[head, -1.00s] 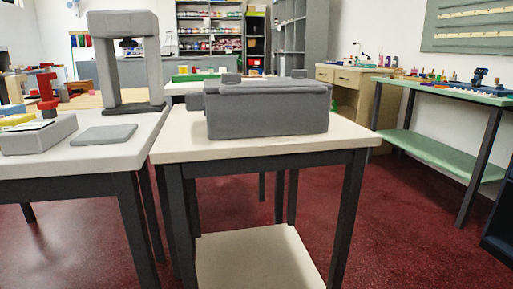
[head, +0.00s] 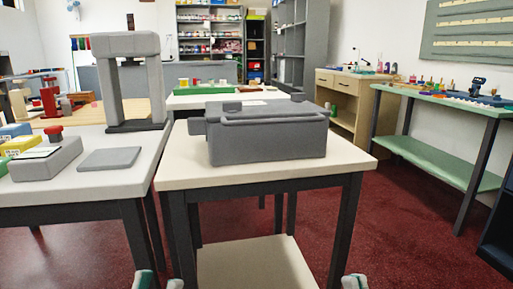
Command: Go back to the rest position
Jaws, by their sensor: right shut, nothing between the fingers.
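My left gripper (head: 160,283) shows only its fingertips at the bottom edge in the head view, left of the near table's lower shelf. Its tips stand apart with a gap between them, and nothing shows in it. My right gripper (head: 354,283) shows at the bottom edge, right of that shelf. Its tips are together and empty. Both are low in the view, in front of the near table (head: 345,163) and apart from it. The rest of both grippers is cut off by the frame.
A grey box-like machine (head: 265,140) stands on the near table. The left table (head: 110,165) holds a grey press frame (head: 107,85), a flat grey pad (head: 110,159) and a grey block with a red knob (head: 45,158). Red floor is open at the right, before a green bench (head: 440,160).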

